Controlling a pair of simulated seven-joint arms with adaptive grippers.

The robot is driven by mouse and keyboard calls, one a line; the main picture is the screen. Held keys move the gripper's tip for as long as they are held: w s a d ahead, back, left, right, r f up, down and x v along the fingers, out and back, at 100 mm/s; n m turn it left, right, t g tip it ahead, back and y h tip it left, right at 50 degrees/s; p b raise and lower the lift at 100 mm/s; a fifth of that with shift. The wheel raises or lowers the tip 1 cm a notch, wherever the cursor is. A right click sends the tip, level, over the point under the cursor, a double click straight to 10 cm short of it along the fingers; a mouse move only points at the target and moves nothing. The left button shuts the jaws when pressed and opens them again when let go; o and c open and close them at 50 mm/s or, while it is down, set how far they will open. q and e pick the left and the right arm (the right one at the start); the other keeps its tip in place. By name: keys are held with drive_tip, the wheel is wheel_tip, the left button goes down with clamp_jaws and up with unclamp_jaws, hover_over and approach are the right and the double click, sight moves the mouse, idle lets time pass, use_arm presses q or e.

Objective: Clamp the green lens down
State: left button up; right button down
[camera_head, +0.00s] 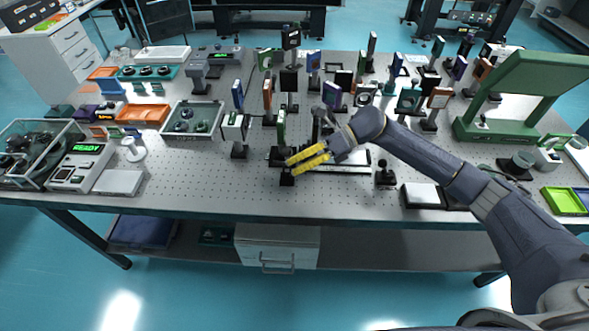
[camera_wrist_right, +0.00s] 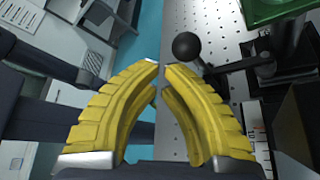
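The green lens (camera_head: 281,121) stands upright in a thin green frame near the middle of the table, above a dark base (camera_head: 278,156). In the right wrist view, a green piece (camera_wrist_right: 266,10) shows at the top right; I cannot tell for sure that it is this lens. Below it, a black lever with a ball knob (camera_wrist_right: 187,46) runs out from a dark block. My right gripper (camera_head: 289,170) has yellow fingers by the front of the base. In the wrist view its fingertips (camera_wrist_right: 162,67) nearly meet, with nothing seen between them, just left of the knob. My left gripper is not in view.
Several mounted optics crowd the table behind the gripper. A black knobbed post (camera_head: 386,176) stands to the right, and a large green frame (camera_head: 490,125) further right. A grey tray (camera_head: 192,133) is at left. The front strip of the perforated table (camera_head: 220,190) is mostly clear.

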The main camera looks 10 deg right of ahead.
drive_tip(key=shift+w+d+r, duration=0.2)
drive_tip(key=shift+w+r, duration=0.15)
drive_tip(key=shift+w, duration=0.1)
idle(0.6)
drive_tip(key=w+d, duration=0.3)
drive_tip(key=d, duration=0.6)
drive_tip(key=shift+d+r, duration=0.15)
drive_tip(key=shift+r, duration=0.2)
